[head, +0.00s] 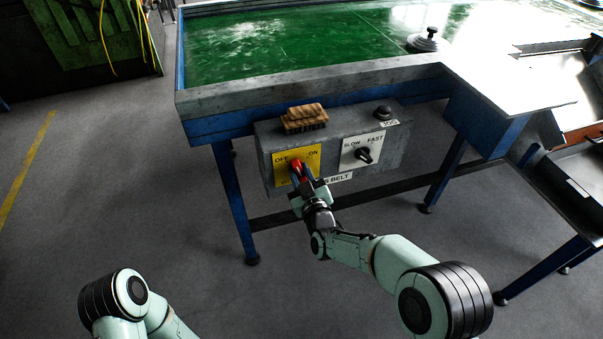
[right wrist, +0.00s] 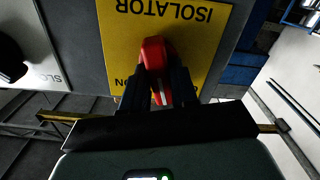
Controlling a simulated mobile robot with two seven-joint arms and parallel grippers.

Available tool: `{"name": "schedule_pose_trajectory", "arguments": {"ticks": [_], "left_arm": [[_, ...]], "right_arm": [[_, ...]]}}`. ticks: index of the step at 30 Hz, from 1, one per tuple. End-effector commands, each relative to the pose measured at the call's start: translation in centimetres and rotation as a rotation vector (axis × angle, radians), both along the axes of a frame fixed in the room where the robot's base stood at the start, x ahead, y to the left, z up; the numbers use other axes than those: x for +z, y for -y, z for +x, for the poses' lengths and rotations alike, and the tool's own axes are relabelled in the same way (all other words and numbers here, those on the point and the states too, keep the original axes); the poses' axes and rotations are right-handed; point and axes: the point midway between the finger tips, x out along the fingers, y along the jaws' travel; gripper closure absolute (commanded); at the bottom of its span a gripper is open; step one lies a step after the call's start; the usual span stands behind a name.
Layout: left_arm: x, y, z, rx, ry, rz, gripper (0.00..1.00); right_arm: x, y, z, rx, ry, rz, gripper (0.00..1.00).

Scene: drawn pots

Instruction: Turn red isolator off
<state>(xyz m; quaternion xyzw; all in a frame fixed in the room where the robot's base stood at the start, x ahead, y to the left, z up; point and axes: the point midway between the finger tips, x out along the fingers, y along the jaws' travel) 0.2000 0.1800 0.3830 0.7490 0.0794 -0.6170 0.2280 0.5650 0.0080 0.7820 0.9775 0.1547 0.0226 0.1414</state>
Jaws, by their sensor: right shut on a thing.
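The red isolator handle (head: 296,165) sits on a yellow plate (head: 311,166) marked OFF at left and ON at right, on the front of a grey control box. My right gripper (head: 302,176) is shut on the handle, one finger on each side. In the right wrist view the red handle (right wrist: 154,54) stands between the dark fingers (right wrist: 160,82), with the plate (right wrist: 205,45) behind it and its ISOLATOR lettering upside down. The fingers hide part of the handle and plate, and I cannot tell its exact angle. My left arm shows at the lower left; its gripper is out of view.
The grey box (head: 394,152) hangs under the green-topped table (head: 320,50). A black speed knob (head: 363,155) on a white SLOW/FAST plate sits right of the isolator. A wooden brush (head: 305,118) and a dark JOG button (head: 383,112) are on top. A blue table leg (head: 233,200) stands at left.

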Motion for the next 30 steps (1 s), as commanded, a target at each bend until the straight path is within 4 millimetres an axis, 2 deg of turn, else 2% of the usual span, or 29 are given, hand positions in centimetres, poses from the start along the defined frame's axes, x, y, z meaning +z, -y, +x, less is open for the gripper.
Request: {"name": "schedule_pose_trajectory", "arguments": {"ticks": [15, 30], "left_arm": [[1.8, 0.3, 1.6, -0.004, 0.055, 0.002, 1.00], [2.0, 0.6, 1.0, -0.010, 0.038, -0.007, 1.00]], "right_arm": [[-0.2, -0.3, -0.1, 0.001, 0.122, -0.380, 1.00], [-0.3, -0.3, -0.1, 0.000, 0.157, -0.490, 1.00]]}}
